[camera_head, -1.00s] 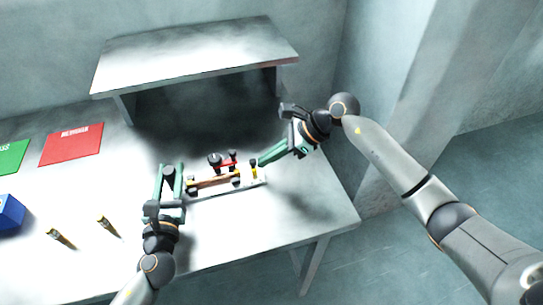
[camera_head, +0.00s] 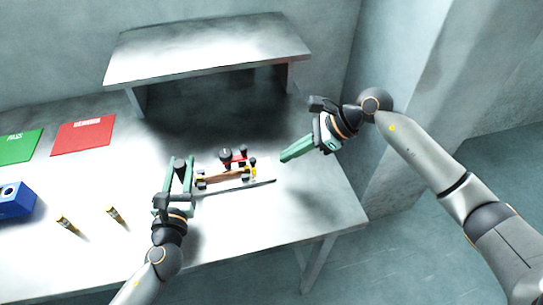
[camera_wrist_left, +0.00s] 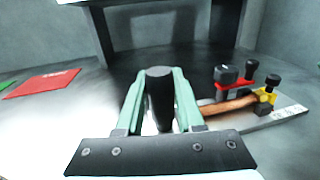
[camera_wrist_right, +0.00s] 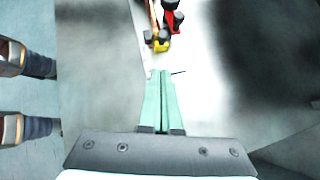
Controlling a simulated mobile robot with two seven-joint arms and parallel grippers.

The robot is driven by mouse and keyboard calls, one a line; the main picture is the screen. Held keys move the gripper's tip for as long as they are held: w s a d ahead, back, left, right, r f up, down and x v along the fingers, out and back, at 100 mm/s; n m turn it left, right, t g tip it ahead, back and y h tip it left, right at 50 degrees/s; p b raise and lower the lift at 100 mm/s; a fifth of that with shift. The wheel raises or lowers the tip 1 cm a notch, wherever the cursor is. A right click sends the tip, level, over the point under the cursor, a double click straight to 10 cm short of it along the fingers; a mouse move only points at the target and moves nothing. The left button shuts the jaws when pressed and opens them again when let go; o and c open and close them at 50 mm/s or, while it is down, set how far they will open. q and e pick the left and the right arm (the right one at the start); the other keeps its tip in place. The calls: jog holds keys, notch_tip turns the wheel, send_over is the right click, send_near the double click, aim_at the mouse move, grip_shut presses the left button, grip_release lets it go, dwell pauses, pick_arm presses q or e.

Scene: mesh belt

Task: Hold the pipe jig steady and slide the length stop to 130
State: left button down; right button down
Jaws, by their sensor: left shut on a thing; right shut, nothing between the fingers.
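The pipe jig is a pale base plate (camera_head: 264,184) carrying a brown pipe (camera_head: 222,176), a red block with black knobs (camera_head: 239,159) and a yellow length stop (camera_head: 253,171) near its right end. The stop also shows in the left wrist view (camera_wrist_left: 265,97) and right wrist view (camera_wrist_right: 160,45). My left gripper (camera_head: 180,165) is shut on the jig's black upright handle (camera_wrist_left: 160,100) at its left end. My right gripper (camera_head: 284,157) is shut and empty, apart from the jig beyond its right end. Any scale marks are too small to read.
A raised shelf (camera_head: 210,48) stands behind the jig. A red mat (camera_head: 84,135), green mat (camera_head: 20,147), blue box (camera_head: 14,201) and two small yellow-black pieces (camera_head: 66,224) (camera_head: 116,216) are to the left. The table's right edge is near the right gripper.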

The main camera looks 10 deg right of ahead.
pick_arm(q)
jog(key=shift+a, duration=0.15)
pick_arm(e)
jog(key=v, duration=0.7)
jog(key=shift+d, duration=0.2)
jog(key=shift+r, duration=0.15)
pick_arm(q)
jog(key=shift+c, duration=2.2)
grip_release()
